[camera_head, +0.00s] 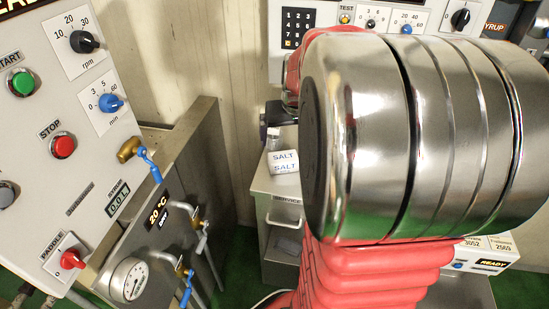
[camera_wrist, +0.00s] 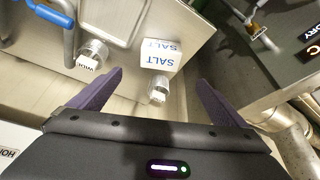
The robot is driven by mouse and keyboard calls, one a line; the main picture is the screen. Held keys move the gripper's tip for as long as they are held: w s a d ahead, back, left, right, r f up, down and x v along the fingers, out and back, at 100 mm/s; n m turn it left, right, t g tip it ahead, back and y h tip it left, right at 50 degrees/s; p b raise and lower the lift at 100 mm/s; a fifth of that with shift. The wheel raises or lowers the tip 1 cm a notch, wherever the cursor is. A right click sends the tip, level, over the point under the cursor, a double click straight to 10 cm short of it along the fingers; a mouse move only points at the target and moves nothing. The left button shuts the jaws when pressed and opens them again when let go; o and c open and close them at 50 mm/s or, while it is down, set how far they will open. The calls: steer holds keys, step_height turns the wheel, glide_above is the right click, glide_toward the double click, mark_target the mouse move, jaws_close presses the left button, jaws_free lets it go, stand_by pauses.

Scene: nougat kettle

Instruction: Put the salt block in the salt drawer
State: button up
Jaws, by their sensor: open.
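The salt block (camera_head: 284,161) is a white block with blue SALT lettering on two faces. In the head view it sits on top of a grey metal cabinet (camera_head: 262,184). In the wrist view the salt block (camera_wrist: 161,55) lies ahead of my gripper (camera_wrist: 159,78), roughly in line with the gap between the dark fingers. The fingers are spread, with nothing held between them. My own arm hides most of the gripper in the head view. A cabinet front labelled SERVICE (camera_head: 287,199) shows below the block; I cannot make out a label for the salt drawer.
In the wrist view a small capped container (camera_wrist: 158,92) stands close to the block, between the fingers, and another (camera_wrist: 91,55) stands to the left. A control panel (camera_head: 60,110) and a steel kettle housing with blue-handled taps (camera_head: 150,165) fill the left.

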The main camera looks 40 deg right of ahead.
mark_target(284, 156)
steer(key=shift+f, duration=0.1)
steer(key=shift+x, duration=4.2)
steer(key=shift+f, duration=0.15)
steer(key=shift+s+x, duration=0.2)
steer(key=shift+x, duration=2.3)
steer(key=c, duration=1.7)
